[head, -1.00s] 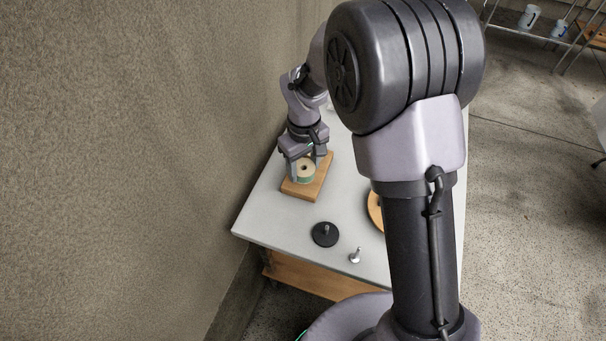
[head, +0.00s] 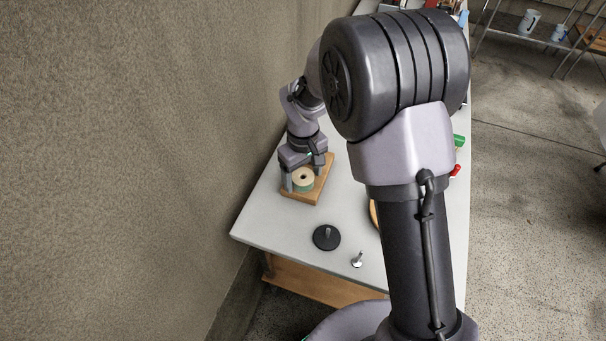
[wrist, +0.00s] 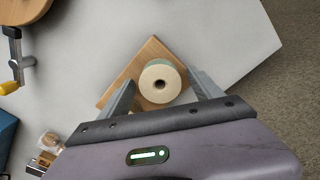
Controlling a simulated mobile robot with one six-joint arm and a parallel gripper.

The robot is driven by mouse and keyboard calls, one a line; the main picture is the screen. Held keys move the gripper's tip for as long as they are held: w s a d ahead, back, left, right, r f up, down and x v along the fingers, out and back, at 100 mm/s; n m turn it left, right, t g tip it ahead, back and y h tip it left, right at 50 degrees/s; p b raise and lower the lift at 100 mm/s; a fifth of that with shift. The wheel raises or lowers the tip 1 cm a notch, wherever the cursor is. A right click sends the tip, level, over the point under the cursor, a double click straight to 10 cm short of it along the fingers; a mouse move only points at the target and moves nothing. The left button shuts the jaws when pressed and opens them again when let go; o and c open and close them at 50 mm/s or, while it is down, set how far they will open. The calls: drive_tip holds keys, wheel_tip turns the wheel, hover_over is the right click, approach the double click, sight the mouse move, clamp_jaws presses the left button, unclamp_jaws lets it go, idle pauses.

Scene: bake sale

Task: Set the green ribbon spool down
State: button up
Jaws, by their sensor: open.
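The green ribbon spool (head: 303,180) stands upright on a wooden board (head: 316,193) near the wall side of the table. In the wrist view the spool (wrist: 160,83) shows its pale round end and dark centre hole, with a green edge behind, on the board (wrist: 148,54). My gripper (head: 302,188) is open, with one finger on each side of the spool. In the wrist view the fingers of my gripper (wrist: 161,88) stand apart from the spool, with a gap on both sides. The spool rests on the board.
A black disc with a peg (head: 326,238) and a small metal piece (head: 357,260) lie on the grey table (head: 275,222) nearer me. A round wooden piece (head: 373,214) is partly hidden by my arm. The wall (head: 200,120) runs close along the left.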

drive_tip(key=s+d+r+m+t+y+p, duration=0.1)
drive_tip(key=s+d+r+m+p, duration=0.15)
drive_tip(key=r, duration=0.95)
drive_tip(key=s+d+r+m+t+p, duration=0.1)
drive_tip(key=s+d+r+m+p, duration=0.15)
drive_tip(key=r, duration=0.85)
drive_tip(key=s+d+r+m+t, duration=0.2)
drive_tip(key=s+m, duration=0.1)
drive_tip(key=s, duration=0.5)
drive_tip(key=s+d+r+m+t+y, duration=0.1)
drive_tip(key=s+d+r+m, duration=0.2)
drive_tip(key=s, duration=0.6)
drive_tip(key=shift+d+r+m+t, duration=0.25)
drive_tip(key=shift+r+m+t, duration=0.05)
drive_tip(key=shift+t, duration=0.1)
drive_tip(key=shift+s+f+b, duration=0.1)
drive_tip(key=shift+f+b, duration=0.05)
drive_tip(key=shift+b, duration=0.25)
